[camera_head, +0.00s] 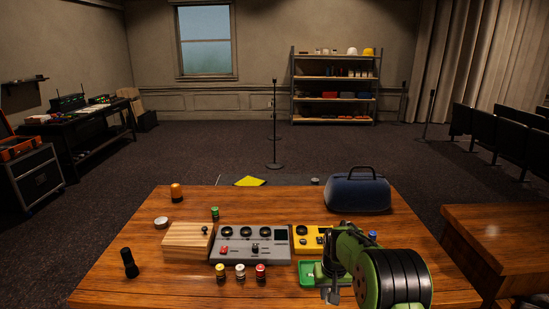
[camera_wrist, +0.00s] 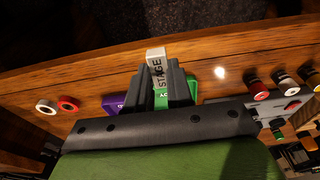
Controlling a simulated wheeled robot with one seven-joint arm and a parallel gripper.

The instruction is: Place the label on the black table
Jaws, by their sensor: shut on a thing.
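A pale label with the dark letters "STAGE" (camera_wrist: 156,62) is pinched between the fingers of my gripper (camera_wrist: 160,88) in the wrist view. It sticks out past the fingertips, and its lower part is hidden between them. In the head view my gripper (camera_head: 331,294) is over the front right part of the wooden desk, and the label cannot be made out there. The black table (camera_head: 112,113) stands far off by the left wall, with equipment on top and a lower shelf.
The wooden desk (camera_head: 150,285) holds a grey mixer (camera_head: 265,252), a green tray (camera_head: 307,281), a blue bag (camera_head: 357,195) and a dark flashlight (camera_head: 129,263). A purple piece (camera_wrist: 114,104) lies beside my fingers. An orange-topped case (camera_head: 33,180) stands near the black table. Open carpet lies between.

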